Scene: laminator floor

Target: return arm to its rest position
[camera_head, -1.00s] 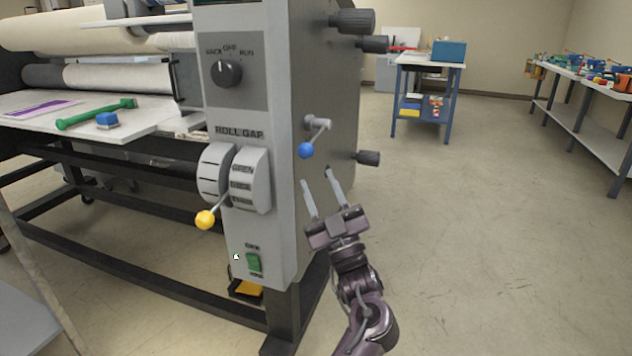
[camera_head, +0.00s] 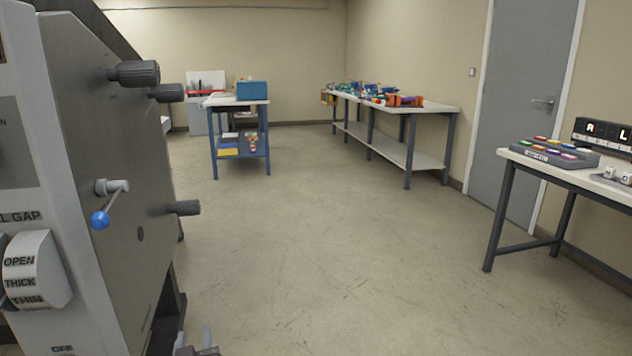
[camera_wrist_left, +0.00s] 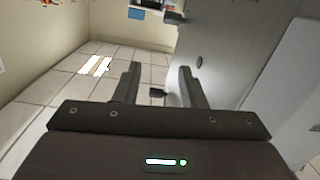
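My left gripper (camera_head: 197,338) shows only at the bottom edge of the head view, low beside the grey laminator (camera_head: 110,170). Its two fingers also show in the left wrist view (camera_wrist_left: 159,70), spread apart with nothing between them. The gripper is open and empty. The laminator's side panel (camera_wrist_left: 225,50) is to the right in the wrist view. The crank with the blue knob (camera_head: 100,219) is above and left of the gripper in the head view, apart from it. Most of my left arm is hidden below the frame. My right gripper is in neither view.
Dark round knobs (camera_head: 135,73) stick out from the laminator's side. A blue-legged cart (camera_head: 240,101) and a long bench (camera_head: 435,107) stand at the back. A table with a coloured-button panel (camera_head: 550,152) stands at the right. The middle floor (camera_head: 330,240) is clear.

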